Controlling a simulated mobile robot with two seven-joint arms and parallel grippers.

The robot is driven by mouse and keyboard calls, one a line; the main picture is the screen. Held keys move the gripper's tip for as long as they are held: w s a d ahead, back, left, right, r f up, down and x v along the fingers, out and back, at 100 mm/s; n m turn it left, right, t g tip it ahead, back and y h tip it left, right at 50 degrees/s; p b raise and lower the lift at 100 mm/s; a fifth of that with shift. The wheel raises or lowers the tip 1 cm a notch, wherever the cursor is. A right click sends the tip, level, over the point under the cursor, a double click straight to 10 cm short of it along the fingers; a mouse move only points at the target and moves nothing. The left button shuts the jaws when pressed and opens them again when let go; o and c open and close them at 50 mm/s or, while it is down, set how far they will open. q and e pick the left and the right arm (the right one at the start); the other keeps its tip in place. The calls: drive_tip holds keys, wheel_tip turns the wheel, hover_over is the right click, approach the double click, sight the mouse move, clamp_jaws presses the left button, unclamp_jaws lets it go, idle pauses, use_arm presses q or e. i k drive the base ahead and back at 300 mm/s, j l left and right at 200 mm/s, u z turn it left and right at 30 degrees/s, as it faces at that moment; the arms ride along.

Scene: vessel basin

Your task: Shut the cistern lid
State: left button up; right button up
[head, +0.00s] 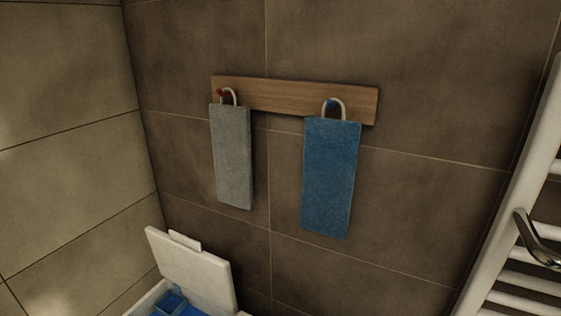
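The white cistern (149,298) is at the bottom left of the head view, cut off by the lower edge. Its white lid (194,271) stands raised and tilted at the back, near the brown wall. A small white tab (185,240) sits at the lid's top edge. The cistern's opening is uncovered, and a blue box-like part (170,301) and blue surface show inside. Neither of my grippers is in view.
A wooden rail (285,97) on the wall holds a grey towel (232,157) and a blue towel (331,178) above the cistern. A white ladder-like radiator (497,215) with a shiny metal hook-like piece (536,241) stands at right.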

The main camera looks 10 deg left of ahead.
sight(181, 258)
drive_tip(key=u, duration=1.1)
